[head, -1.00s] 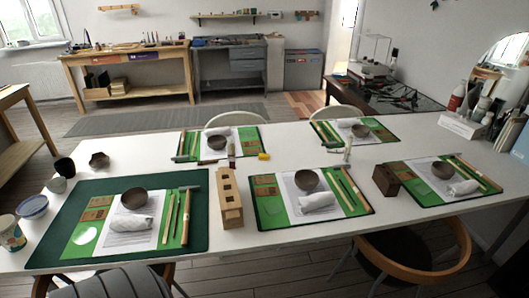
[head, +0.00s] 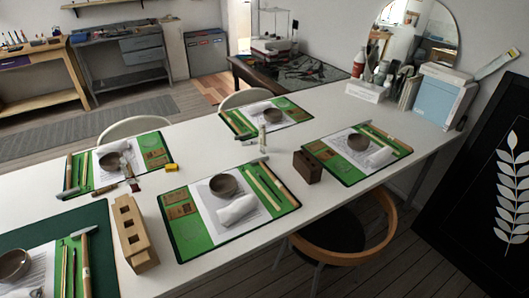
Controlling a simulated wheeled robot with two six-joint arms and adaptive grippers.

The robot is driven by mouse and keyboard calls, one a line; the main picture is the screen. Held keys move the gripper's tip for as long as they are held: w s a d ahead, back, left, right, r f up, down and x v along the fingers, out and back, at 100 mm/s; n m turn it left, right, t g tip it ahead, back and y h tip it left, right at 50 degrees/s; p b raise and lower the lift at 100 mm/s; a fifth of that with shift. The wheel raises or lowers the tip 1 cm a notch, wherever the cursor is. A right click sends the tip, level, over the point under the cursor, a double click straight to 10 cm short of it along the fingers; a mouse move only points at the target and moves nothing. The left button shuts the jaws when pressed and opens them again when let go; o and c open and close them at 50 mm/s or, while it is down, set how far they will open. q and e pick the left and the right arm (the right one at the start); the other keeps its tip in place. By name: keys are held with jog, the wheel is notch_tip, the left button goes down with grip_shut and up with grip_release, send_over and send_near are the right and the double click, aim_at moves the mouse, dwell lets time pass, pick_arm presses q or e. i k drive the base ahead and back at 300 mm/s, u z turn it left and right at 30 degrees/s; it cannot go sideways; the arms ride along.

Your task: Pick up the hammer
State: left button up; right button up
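Several hammers with pale wooden handles and grey heads lie on the green mats, one per place setting. One hammer (head: 86,266) is at the lower left, its head toward the far side. Another hammer (head: 280,185) lies along the right part of the middle mat. A hammer (head: 390,138) lies on the right mat. A smaller hammer (head: 69,171) is at the left edge of the back left mat, its head toward me. The far back mat is too small to make its tools out clearly. Neither of my grippers is in view.
The long white table (head: 205,123) carries bowls, white cloth rolls, a wooden block with holes (head: 131,232) and a dark brown block (head: 307,167). A wooden chair (head: 345,240) stands at the near side. A black leaf panel (head: 490,180) stands at the right.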

aim_at(260, 160)
jog(key=i, duration=0.55)
jog(key=z, duration=0.75)
